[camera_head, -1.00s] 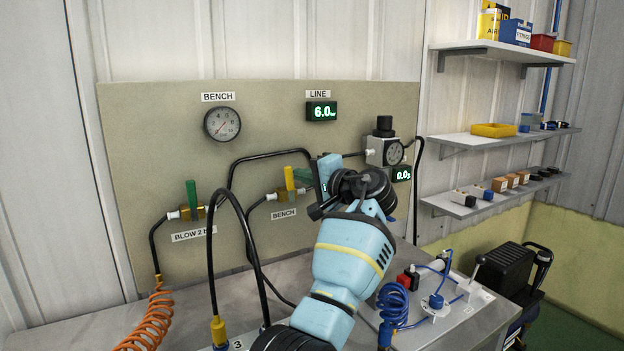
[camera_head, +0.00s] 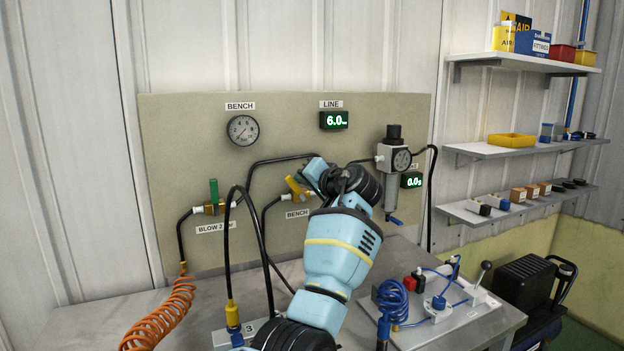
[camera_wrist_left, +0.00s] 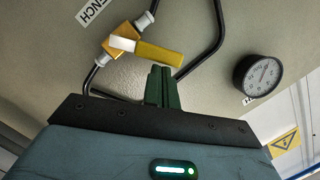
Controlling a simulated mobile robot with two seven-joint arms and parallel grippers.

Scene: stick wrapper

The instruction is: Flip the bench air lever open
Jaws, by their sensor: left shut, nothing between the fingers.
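The bench valve (camera_head: 291,197) is a brass body on the beige panel above the BENCH label. Its yellow lever (camera_head: 293,186) leans up and to the left in the head view. In the wrist view the yellow lever (camera_wrist_left: 160,55) extends from the brass body (camera_wrist_left: 122,38). My left gripper (camera_wrist_left: 161,72) is shut and empty. Its green fingertips are at the lever's edge, touching or very close; I cannot tell which. In the head view my left wrist hides most of the fingers. My right gripper is not in view.
A second valve with an upright green lever (camera_head: 214,190) is to the left. The BENCH gauge (camera_head: 242,130) and LINE display (camera_head: 334,120) are above. The regulator (camera_head: 393,157) stands right of my wrist. Black hoses (camera_head: 236,230) loop below the valves.

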